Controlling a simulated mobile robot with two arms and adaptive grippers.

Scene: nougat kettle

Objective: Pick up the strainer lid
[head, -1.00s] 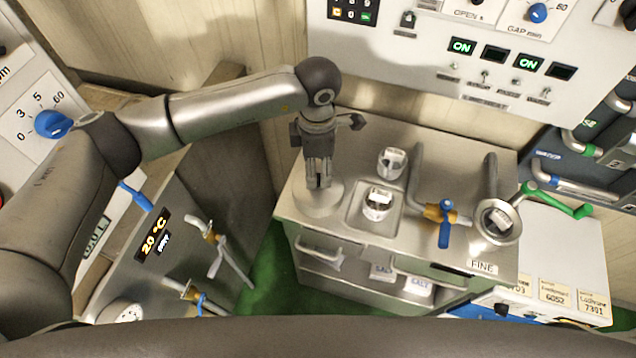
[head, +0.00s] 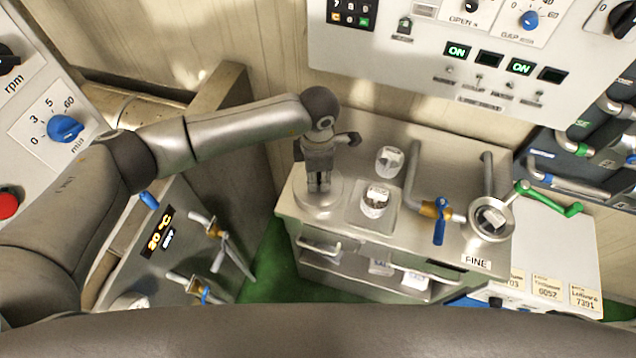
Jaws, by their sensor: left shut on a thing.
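A round, pale metal disc, which looks like the strainer lid (head: 318,207), is at the left end of the steel worktop. My left gripper (head: 318,188) points straight down over its middle. Its fingers are shut on the lid's centre, and they hide the part they hold. I cannot tell whether the lid rests on the worktop or is just clear of it. My right gripper is not in view.
On the steel worktop (head: 352,140) stand a clear jar (head: 389,162) and a second jar (head: 376,201) in a shallow square recess. Pipes, a blue-handled valve (head: 439,222) and a round funnel (head: 491,219) are to the right. A control panel (head: 480,60) rises behind.

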